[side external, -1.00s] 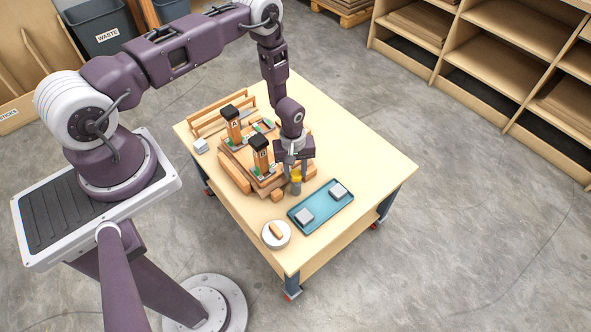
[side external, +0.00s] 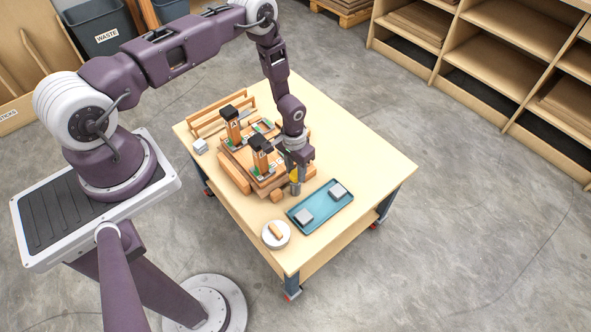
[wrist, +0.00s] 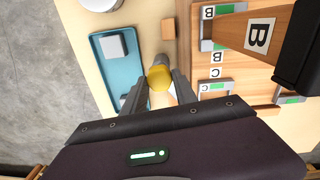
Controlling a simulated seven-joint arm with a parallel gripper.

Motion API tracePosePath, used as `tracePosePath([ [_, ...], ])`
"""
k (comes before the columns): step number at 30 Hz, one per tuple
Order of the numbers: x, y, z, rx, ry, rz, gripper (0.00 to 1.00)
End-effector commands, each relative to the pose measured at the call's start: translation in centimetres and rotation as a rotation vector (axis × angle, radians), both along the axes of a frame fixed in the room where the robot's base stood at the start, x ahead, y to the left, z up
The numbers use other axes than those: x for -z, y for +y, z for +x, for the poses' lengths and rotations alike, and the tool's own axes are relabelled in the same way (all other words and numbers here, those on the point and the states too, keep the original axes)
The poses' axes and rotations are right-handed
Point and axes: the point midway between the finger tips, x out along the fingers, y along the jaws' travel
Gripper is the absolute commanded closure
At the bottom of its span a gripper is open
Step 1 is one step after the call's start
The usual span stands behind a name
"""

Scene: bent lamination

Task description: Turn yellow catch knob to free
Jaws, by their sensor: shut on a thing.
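The yellow catch knob (wrist: 160,78) sits between my gripper's two fingertips in the wrist view. In the side external view the yellow knob (side external: 294,175) shows as a small patch just below my gripper (side external: 296,172), on top of a grey post (side external: 295,188). My gripper (wrist: 159,84) is shut on the knob, with a finger on each side of it. The post stands on the table beside the wooden fixture (side external: 262,180). The fingers hide part of the knob's sides, and its marked position cannot be read.
A teal tray (side external: 322,208) with two grey blocks lies close in front of the knob. A round white dish (side external: 276,235) holds a small wooden piece. Upright posts marked A (side external: 232,127) and B (wrist: 258,35) stand on the fixture. The table's right side (side external: 372,165) is clear.

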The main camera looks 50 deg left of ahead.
Motion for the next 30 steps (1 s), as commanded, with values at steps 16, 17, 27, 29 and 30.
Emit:
tracePosePath([
  [16, -0.04, -0.10, 0.02, 0.442, 0.001, 0.000, 1.00],
  [17, -0.04, -0.11, 0.03, 0.458, 0.001, -0.001, 1.00],
  [27, -0.05, -0.10, 0.01, 0.578, 0.002, 0.000, 1.00],
  [29, -0.05, -0.09, 0.00, 0.587, 0.002, 0.000, 1.00],
  [30, -0.05, -0.09, 0.00, 0.592, 0.003, 0.000, 1.00],
])
